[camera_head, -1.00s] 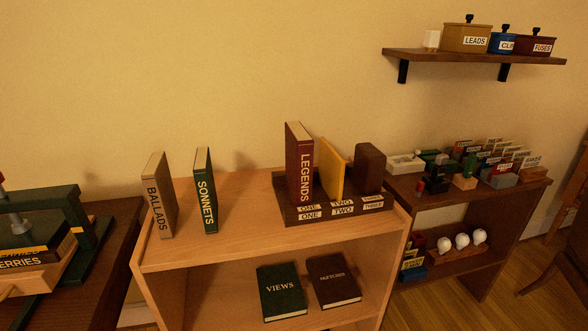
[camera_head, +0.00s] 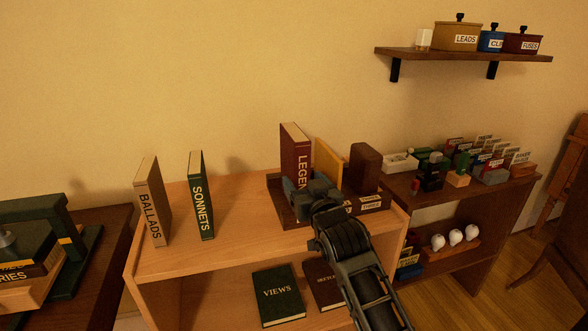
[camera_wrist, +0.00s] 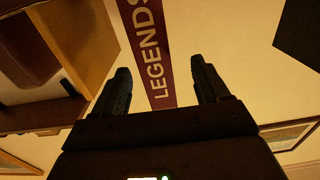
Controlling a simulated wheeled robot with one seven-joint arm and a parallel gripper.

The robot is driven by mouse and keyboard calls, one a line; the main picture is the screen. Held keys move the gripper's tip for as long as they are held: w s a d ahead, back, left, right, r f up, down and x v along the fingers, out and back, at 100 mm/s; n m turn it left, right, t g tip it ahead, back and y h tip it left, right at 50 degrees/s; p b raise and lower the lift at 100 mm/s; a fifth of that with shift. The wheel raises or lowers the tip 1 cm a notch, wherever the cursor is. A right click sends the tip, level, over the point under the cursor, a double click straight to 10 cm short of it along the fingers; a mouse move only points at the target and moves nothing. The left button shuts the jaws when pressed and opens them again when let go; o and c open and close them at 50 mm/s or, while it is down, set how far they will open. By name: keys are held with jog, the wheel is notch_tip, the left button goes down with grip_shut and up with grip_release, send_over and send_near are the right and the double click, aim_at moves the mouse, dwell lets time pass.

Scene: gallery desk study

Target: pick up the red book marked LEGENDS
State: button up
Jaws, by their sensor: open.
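The red book marked LEGENDS (camera_head: 295,148) stands upright in the left slot of a dark wooden holder (camera_head: 276,190) on the light wooden shelf unit. My gripper (camera_head: 312,190) is in front of the book and hides the lower part of its spine in the head view. In the wrist view, the red book's spine (camera_wrist: 150,50) shows between the two open fingers (camera_wrist: 162,85), with its lettering running along it. The fingers lie on either side of the spine with gaps. I cannot tell how deep they reach along the book.
A yellow book (camera_head: 328,163) and a dark brown book (camera_head: 364,168) stand right of the red one in the holder. BALLADS (camera_head: 152,200) and SONNETS (camera_head: 200,195) stand farther left. VIEWS (camera_head: 278,294) lies on the lower shelf. The shelf top between SONNETS and the holder is clear.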

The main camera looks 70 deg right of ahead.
jog(key=shift+d+r, duration=0.25)
jog(key=shift+d, duration=0.3)
jog(key=shift+w+d, duration=0.2)
jog(key=shift+d, duration=0.15)
jog(key=shift+p+x, duration=0.6)
jog(key=shift+x, duration=2.85)
jog(key=shift+a+f, duration=0.1)
grip_shut()
